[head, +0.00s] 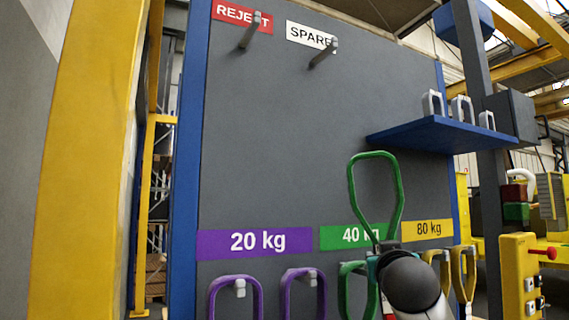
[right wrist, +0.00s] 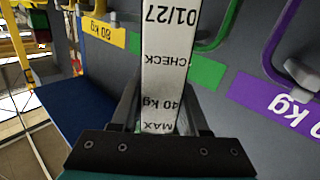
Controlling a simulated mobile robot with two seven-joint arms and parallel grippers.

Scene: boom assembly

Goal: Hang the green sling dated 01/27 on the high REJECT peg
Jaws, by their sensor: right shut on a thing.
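The green sling (head: 376,203) stands upright as a long loop in the head view, in front of the grey board. My right gripper (head: 385,248) is shut on its lower end. In the right wrist view the sling's white tag (right wrist: 165,65) lies between the fingers of the gripper (right wrist: 162,110), and reads 01/27, CHECK, 40 kg, MAX upside down. The high REJECT peg (head: 250,30) is empty, at the top left of the board beside its red label (head: 240,15). The sling is well below and right of it. My left gripper is out of view.
The SPARE peg (head: 323,53) is empty, right of REJECT. Purple slings (head: 236,283) hang at 20 kg, green (head: 345,285) at 40 kg, yellow (head: 469,265) at 80 kg. A blue shelf (head: 430,134) with shackles juts out at right. The upper middle board is clear.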

